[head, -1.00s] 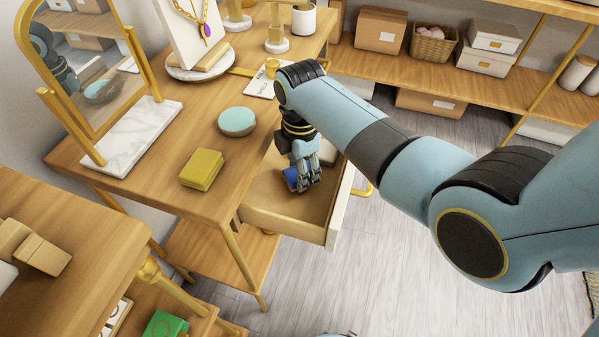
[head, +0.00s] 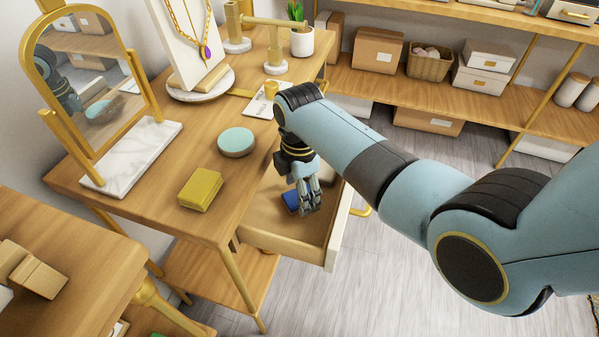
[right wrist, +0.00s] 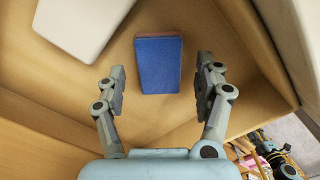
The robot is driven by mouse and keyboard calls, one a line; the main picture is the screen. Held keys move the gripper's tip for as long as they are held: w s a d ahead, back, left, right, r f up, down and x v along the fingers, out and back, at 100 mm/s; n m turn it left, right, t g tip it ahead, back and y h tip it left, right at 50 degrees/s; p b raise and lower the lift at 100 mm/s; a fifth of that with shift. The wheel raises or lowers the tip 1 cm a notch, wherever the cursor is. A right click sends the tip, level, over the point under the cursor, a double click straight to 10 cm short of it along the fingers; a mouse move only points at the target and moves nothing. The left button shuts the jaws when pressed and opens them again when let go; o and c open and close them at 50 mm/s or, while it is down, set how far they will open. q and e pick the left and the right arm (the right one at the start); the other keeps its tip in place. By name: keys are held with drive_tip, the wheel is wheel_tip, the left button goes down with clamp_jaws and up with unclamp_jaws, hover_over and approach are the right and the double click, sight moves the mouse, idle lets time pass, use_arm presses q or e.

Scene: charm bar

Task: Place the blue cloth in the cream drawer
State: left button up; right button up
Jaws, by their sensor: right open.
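The blue cloth (right wrist: 158,66) is a small folded block with a reddish edge. It lies on the floor of the open cream drawer (head: 285,246); in the head view the cloth (head: 290,201) is partly hidden by my right gripper. My right gripper (head: 307,208) is inside the drawer, just above the cloth. In the right wrist view its fingers (right wrist: 160,85) are spread apart, one on each side of the cloth's near end, with gaps and nothing between them touching. My left gripper is not in view.
A pale flat item (right wrist: 80,22) lies in the drawer beside the cloth. The floor right of the drawer is clear.

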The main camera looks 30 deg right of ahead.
wheel_tip(320, 180, up, 11)
drive_tip(key=p, duration=0.1)
drive_tip(key=shift+p, duration=0.35)
drive_tip(key=shift+f, duration=0.1)
